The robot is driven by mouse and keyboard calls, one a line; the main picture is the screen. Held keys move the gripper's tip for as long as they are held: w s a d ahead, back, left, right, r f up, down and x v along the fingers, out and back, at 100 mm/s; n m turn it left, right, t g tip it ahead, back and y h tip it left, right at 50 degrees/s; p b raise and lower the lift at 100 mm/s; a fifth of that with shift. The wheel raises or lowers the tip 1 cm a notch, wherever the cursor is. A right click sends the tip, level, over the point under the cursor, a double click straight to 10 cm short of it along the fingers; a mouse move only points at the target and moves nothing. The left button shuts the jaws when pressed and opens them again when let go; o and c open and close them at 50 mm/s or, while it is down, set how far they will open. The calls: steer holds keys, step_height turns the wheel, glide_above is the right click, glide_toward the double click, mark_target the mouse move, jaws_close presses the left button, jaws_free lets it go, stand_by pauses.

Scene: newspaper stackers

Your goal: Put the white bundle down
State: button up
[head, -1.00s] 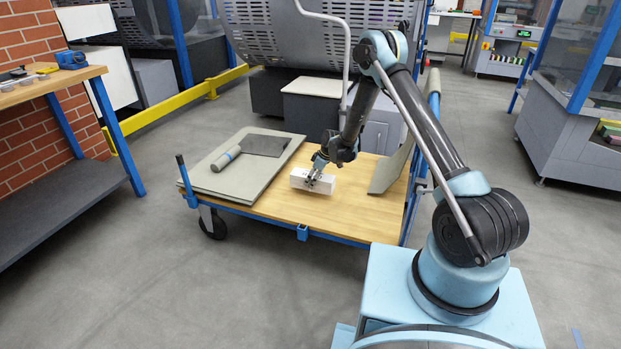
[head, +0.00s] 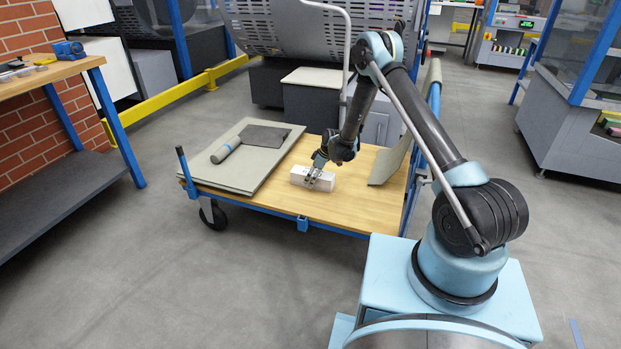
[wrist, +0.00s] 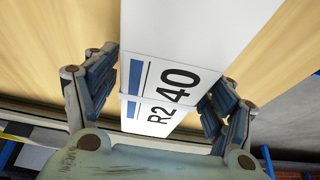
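The white bundle (head: 313,178) is a small white block on the wooden deck of the blue cart, near its middle. In the wrist view the bundle (wrist: 210,40) fills the space between the fingers, with a blue bar and the black marks "R2" and "40" on it. My gripper (head: 318,176) points down over the bundle. In the wrist view my gripper (wrist: 162,85) has one finger along each side of it, and both appear to touch it. The bundle's underside is hidden, and I see no clear gap between it and the deck.
The cart deck (head: 270,207) is bare in front of the bundle. To its left a grey-green board (head: 200,178) carries a rolled sheet (head: 226,153) and a dark sheet (head: 265,137). A grey-green curved panel (head: 388,168) stands close on the right.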

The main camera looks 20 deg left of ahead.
steer(key=shift+r, duration=0.1)
steer(key=v, duration=1.2)
steer(key=shift+a, duration=0.1)
